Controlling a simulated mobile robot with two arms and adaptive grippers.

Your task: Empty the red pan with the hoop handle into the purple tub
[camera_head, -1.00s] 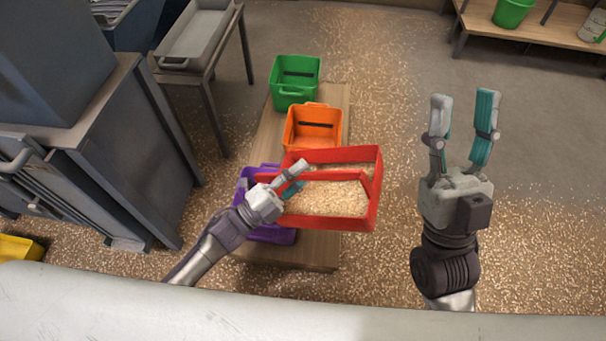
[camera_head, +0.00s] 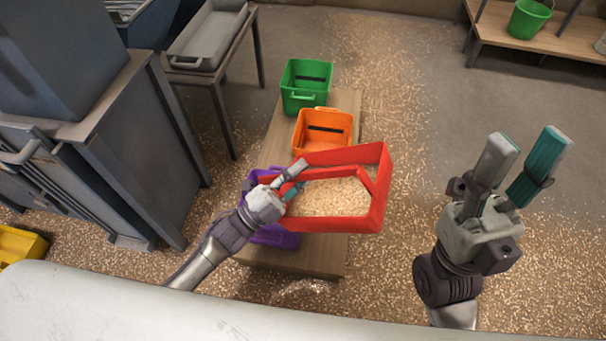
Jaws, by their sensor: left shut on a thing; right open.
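The red pan (camera_head: 378,217) is full of pale grain or chips (camera_head: 332,196). My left gripper (camera_head: 294,180) is shut on the pan's hoop handle at its left part and holds the pan above the low bench. The purple tub (camera_head: 272,238) stands on the bench, mostly hidden beneath the pan and my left gripper. The pan lies to the right of the tub's visible part and overlaps it in the picture. My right gripper (camera_head: 524,166) is open and empty, off to the right of the pan, over the floor.
An orange tub (camera_head: 342,143) and a green tub (camera_head: 309,83) stand on the wooden bench (camera_head: 291,258) behind the pan. A grey machine (camera_head: 88,140) and a table with a grey tray (camera_head: 207,40) are at the left. Spilled grain covers the floor at the right.

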